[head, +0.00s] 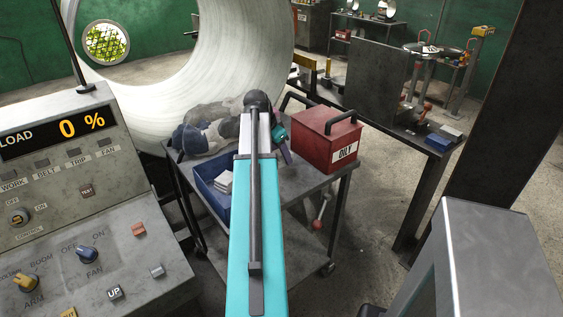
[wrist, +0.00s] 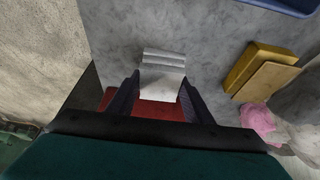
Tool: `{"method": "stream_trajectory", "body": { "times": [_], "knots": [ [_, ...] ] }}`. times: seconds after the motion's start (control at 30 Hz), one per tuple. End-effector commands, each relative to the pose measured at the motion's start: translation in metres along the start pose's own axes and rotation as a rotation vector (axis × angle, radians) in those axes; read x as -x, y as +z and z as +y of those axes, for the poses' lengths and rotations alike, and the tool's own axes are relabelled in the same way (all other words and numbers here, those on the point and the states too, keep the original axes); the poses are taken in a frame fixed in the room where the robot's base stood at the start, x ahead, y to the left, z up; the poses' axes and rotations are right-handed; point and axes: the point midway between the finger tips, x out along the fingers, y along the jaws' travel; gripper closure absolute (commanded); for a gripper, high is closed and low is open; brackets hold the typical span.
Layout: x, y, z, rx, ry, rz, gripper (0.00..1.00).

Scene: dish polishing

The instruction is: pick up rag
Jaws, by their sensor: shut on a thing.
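The held rag is hidden there behind the arm. Whether the rag touches the grey surface below is hard to tell.
The cart (head: 330,178) carries a red box marked OILY (head: 325,140), a blue bin (head: 208,187) with white pieces, and a grey heap with dark gloves (head: 198,137). Yellow-brown blocks (wrist: 262,72) and pink cloth (wrist: 258,120) lie right in the wrist view.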

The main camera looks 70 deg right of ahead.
Motion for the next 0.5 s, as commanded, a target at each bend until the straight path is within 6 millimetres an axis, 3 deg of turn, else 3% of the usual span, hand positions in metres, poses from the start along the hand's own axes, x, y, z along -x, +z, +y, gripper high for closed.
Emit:
{"method": "stream_trajectory", "body": {
  "times": [0.2,0.5],
  "knots": [
    [0.027,-0.012,-0.001,-0.002,-0.002,0.001,0.76],
    [0.048,-0.020,0.000,0.000,0.000,0.000,0.76]
  ]
}}
